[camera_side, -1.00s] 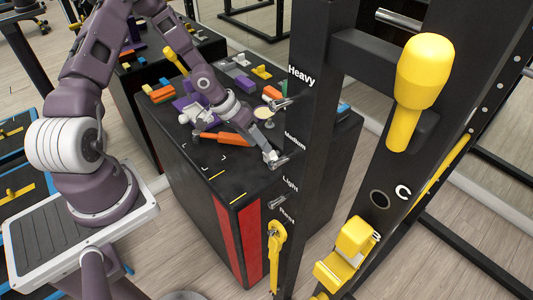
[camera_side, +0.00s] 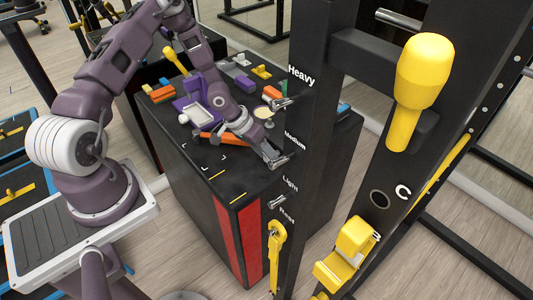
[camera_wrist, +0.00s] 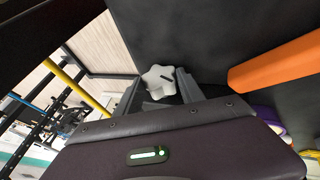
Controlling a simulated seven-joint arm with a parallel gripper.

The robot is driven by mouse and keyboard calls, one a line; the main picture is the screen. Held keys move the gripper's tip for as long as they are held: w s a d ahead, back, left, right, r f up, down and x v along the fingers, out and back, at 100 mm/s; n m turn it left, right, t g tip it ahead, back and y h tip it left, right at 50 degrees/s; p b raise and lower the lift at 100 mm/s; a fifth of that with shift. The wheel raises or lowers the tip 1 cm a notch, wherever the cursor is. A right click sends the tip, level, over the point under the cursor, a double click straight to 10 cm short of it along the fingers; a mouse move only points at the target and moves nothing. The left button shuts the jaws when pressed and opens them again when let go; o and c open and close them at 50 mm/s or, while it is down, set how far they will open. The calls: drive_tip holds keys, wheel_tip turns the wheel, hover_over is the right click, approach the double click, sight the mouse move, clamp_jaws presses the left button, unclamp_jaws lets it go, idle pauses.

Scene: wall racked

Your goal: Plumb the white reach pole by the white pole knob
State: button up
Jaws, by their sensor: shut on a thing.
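The white pole knob (camera_wrist: 158,80), lobed with a dark slot on it, shows between the fingers of my gripper (camera_wrist: 158,92) in the wrist view. My gripper is shut on it. In the side view my gripper (camera_side: 276,160) is low over the right part of the black table top, beside the dark upright at the "Medium" label. The knob is not clear in that view. I cannot make out the white reach pole in either view, so its tilt cannot be told.
The dark rack upright (camera_side: 312,150) stands close to the right of my gripper. Yellow fittings (camera_side: 345,255) are on the rack. The table's front left is clear.

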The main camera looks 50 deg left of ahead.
drive_tip(key=shift+d+y, duration=0.1)
drive_tip(key=shift+y, duration=0.2)
drive_tip(key=y, duration=0.2)
drive_tip(key=shift+d+r+m+y, duration=0.1)
drive_tip(key=shift+d+m+y, duration=0.2)
drive_tip(key=shift+m, duration=0.1)
drive_tip(key=shift+d+m+y, duration=0.15)
drive_tip(key=shift+m+y, duration=0.15)
drive_tip(key=shift+y, duration=1.4)
drive_tip(key=o, duration=1.1)
drive_tip(key=v, duration=0.7)
drive_tip(key=shift+d, duration=0.1)
